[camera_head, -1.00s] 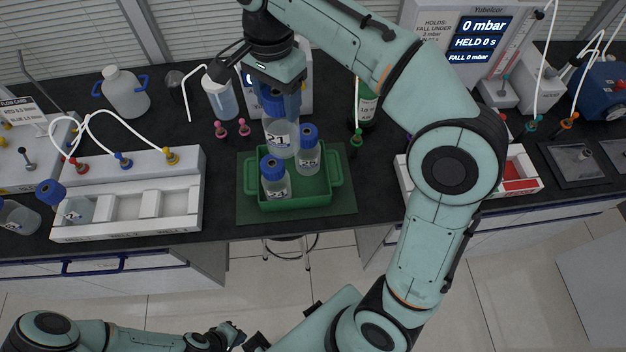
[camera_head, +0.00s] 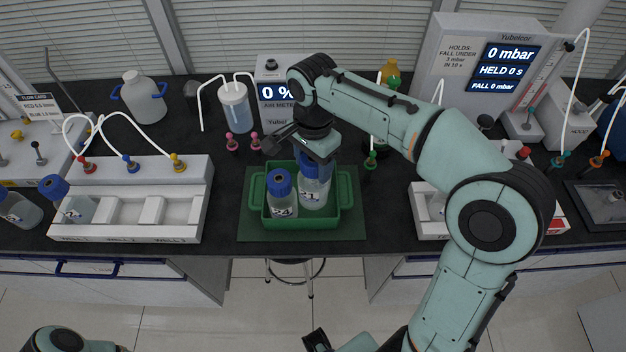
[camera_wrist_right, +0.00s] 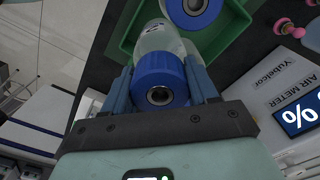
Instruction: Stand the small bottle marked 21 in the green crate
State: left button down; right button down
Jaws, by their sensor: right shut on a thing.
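My right gripper (camera_head: 312,172) points down over the green crate (camera_head: 345,192). It is shut on the blue cap of the small bottle (camera_head: 316,194), whose label partly shows and ends in 1. This bottle is upright within the crate's outline; I cannot tell whether its base touches the crate floor. In the right wrist view the cap (camera_wrist_right: 160,80) sits between both fingers (camera_wrist_right: 160,88). Bottle 24 (camera_head: 282,205) stands in the crate, left of the held bottle. Another blue cap (camera_wrist_right: 194,8) shows close by in the wrist view.
The crate stands on a green mat (camera_head: 258,236).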

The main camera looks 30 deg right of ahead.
pick_arm(q)
jog(key=shift+s+f+b, duration=0.25)
jog(key=shift+f+b, duration=0.1)
jog(key=shift+f, duration=0.15)
pick_arm(e)
jog(key=shift+f, duration=2.55)
jog(key=shift+f, duration=0.15)
jog(key=shift+c, duration=1.5)
grip_release()
pick_arm(q)
jog(key=shift+f, duration=0.1)
pick_arm(e)
jog(key=shift+r, duration=0.25)
notch_tip(320, 180, up, 12)
jog(key=shift+f+p, duration=0.1)
jog(key=shift+p, duration=1.1)
pick_arm(q)
jog(key=r, duration=0.1)
jog(key=w+r, duration=0.1)
jog(key=r, duration=0.1)
jog(key=shift+w, duration=0.25)
